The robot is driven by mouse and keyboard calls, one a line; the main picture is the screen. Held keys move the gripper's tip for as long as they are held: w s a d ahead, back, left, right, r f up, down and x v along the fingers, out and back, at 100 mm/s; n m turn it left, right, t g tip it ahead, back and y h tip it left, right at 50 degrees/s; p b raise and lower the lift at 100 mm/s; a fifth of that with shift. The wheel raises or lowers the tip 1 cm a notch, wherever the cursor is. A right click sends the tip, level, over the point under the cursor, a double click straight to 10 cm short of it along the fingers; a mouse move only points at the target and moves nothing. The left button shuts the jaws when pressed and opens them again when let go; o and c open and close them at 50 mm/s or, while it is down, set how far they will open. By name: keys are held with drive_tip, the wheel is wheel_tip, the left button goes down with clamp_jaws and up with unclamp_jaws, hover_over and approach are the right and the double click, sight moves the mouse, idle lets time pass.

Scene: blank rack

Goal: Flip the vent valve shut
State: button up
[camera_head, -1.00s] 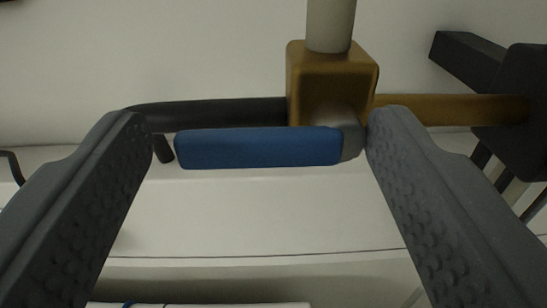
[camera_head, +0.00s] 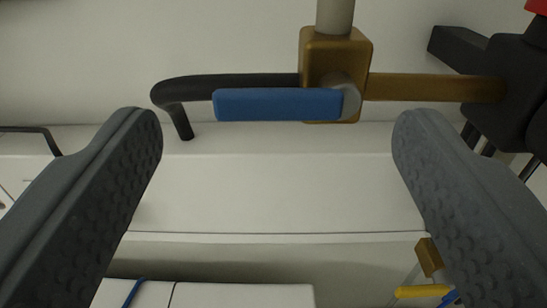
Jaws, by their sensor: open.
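The vent valve has a brass body (camera_head: 336,55) with a grey pipe (camera_head: 335,16) rising from its top and a brass pipe (camera_head: 440,88) running right. Its blue lever handle (camera_head: 278,104) lies level, pointing left from a grey hub (camera_head: 350,100). A black bent tube (camera_head: 225,87) leaves the body's left side and turns down. My gripper (camera_head: 277,125) is open and empty. Its two grey fingers stand wide apart, and the handle shows between and slightly above their tips, with no finger touching it.
A black block (camera_head: 510,85) holds the right end of the brass pipe, with a red part (camera_head: 537,6) above it. At lower right is another brass fitting with a yellow lever (camera_head: 423,291). A pale wall and ledge (camera_head: 280,185) lie behind. A thin black bracket (camera_head: 30,130) shows at left.

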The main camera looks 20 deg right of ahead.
drive_tip(key=b+v, duration=0.2)
drive_tip(key=v, duration=0.8)
drive_tip(key=shift+s+b, duration=0.3)
drive_tip(key=shift+b, duration=0.05)
drive_tip(key=shift+a+f, duration=0.1)
drive_tip(key=shift+a, duration=0.05)
drive_tip(key=s+a+f+n+g+y+b, duration=0.2)
drive_tip(key=s+a+f+y+b, duration=0.3)
drive_tip(key=s+a+f+b, duration=0.6)
drive_tip(key=s+a+f+n, duration=0.1)
drive_tip(key=s+a+f, duration=0.2)
drive_tip(key=a+f, duration=0.2)
wheel_tip(320, 180, down, 3)
drive_tip(key=shift+r, duration=0.2)
